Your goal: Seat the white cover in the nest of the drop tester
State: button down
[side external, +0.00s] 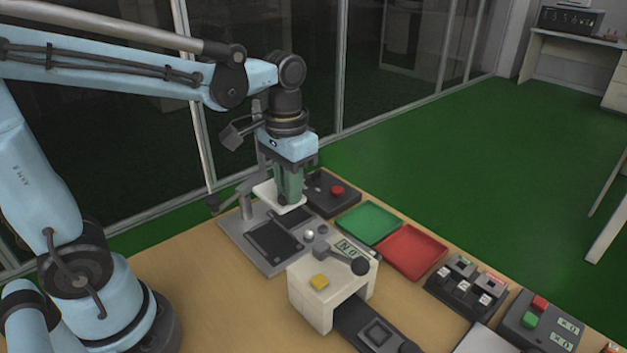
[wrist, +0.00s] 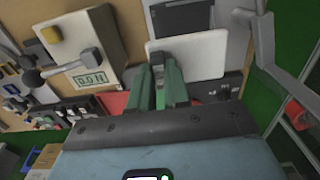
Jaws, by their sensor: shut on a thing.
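My gripper (side external: 288,198), with green fingers, is shut on the white cover (side external: 266,191), a thin, roughly level plate with rounded corners. In the wrist view the fingers (wrist: 166,68) meet the near side of the cover (wrist: 205,48). The grey drop tester base (side external: 243,243) lies below, with an upright post and side arm at its back left. Dark rectangular recesses (side external: 273,242) show in its top; I cannot tell for sure which one is the nest. The cover appears to be above the back part of the base, and the gap under it is hard to judge.
A cream box with a yellow button (side external: 319,282) and a black-knobbed lever (side external: 360,266) stands in front. A green tray (side external: 369,223) and a red tray (side external: 413,251) lie to the right.

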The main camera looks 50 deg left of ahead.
aim_at(279, 206)
jog(key=shift+s+a+f, duration=0.35)
jog(key=shift+f, duration=0.2)
jog(key=shift+s+a+f, duration=0.3)
jog(key=shift+a+f, duration=0.05)
jog(key=shift+f, duration=4)
jog(key=shift+f, duration=0.55)
jog(key=c, duration=1)
grip_release()
jog(key=shift+r, duration=0.15)
jog(key=shift+r, duration=2.85)
jog(key=shift+r, duration=0.1)
